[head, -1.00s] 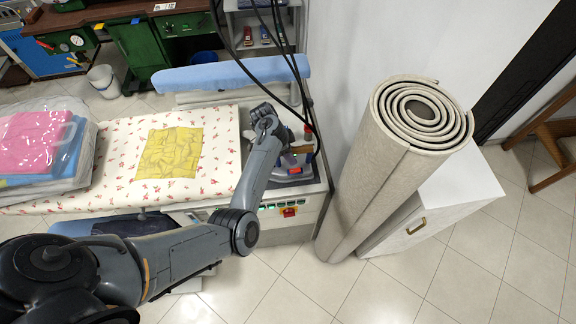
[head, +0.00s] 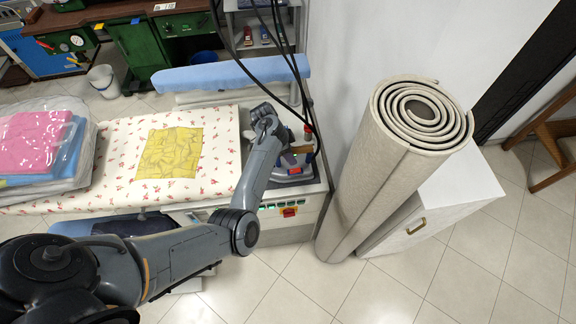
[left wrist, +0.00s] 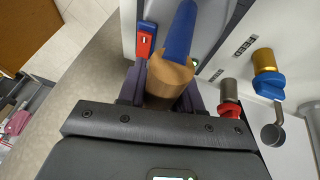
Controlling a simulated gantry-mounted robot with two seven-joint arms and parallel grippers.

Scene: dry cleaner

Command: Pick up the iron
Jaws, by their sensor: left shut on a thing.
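The iron (head: 294,171) is at the right end of the ironing table, on a grey rest area, partly hidden by my left arm. My left gripper (head: 288,158) is at the iron's handle. In the left wrist view, my left gripper (left wrist: 168,92) is shut on the iron's handle (left wrist: 171,74), which shows a brown end and a blue part beyond it. A red piece shows beside the handle. I cannot tell whether the iron is clear of its rest. My right gripper is not in view.
The table (head: 115,180) has a flowered cover with a yellow cloth (head: 169,152) and bagged clothes (head: 40,145). A rolled carpet (head: 385,165) stands close on the right, before a white cabinet (head: 440,205). Red and blue valve knobs (left wrist: 268,84) are near the gripper. Black cables hang above.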

